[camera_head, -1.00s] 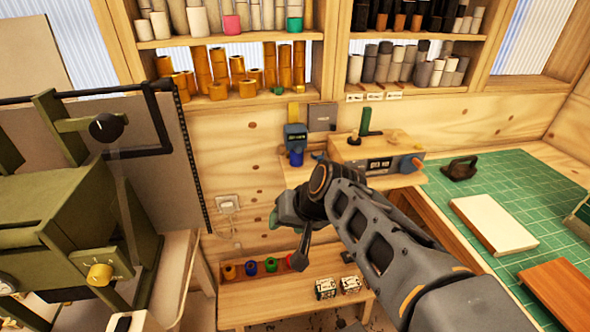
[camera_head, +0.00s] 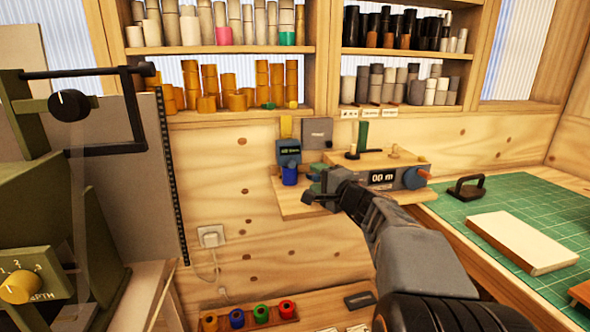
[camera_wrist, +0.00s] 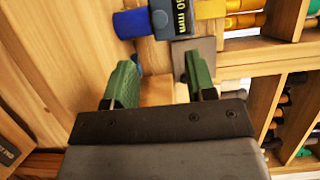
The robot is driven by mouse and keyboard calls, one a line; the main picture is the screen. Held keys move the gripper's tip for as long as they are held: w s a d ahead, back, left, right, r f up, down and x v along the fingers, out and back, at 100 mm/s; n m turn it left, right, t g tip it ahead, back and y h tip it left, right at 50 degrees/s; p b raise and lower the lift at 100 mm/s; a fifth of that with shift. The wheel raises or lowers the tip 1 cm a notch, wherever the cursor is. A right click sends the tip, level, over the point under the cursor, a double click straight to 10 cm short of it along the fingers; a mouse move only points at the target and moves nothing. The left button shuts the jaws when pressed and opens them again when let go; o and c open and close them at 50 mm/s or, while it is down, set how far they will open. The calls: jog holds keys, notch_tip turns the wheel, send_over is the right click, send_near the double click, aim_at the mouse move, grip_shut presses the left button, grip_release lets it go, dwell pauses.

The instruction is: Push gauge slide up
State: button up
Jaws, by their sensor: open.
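The gauge (camera_head: 288,150) hangs on the wooden wall, a dark blue-grey body with a small display. A yellow piece (camera_head: 286,127) sits above it and a blue cylinder (camera_head: 290,175) below it. In the wrist view the gauge (camera_wrist: 171,24) lies sideways at the top, its display partly cut off and ending in "50 mm", between the blue cylinder (camera_wrist: 131,23) and the yellow piece (camera_wrist: 210,9). My gripper (camera_wrist: 160,72) has its green fingers apart with nothing between them. In the head view my gripper (camera_head: 315,190) is just right of the blue cylinder and below the gauge; contact cannot be told.
A grey plate (camera_head: 317,132) is on the wall right of the gauge. Shelves (camera_head: 220,52) of rolls are above. The green cutting mat (camera_head: 490,202) is at right.

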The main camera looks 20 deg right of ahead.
aim_at(293, 165)
jog(key=w, duration=0.3)
jog(key=w+a, duration=0.1)
jog(key=w, duration=0.2)
jog(key=w+a+p, duration=0.1)
jog(key=w, duration=0.2)
jog(key=shift+w, duration=0.4)
jog(key=shift+c, duration=0.4)
grip_shut()
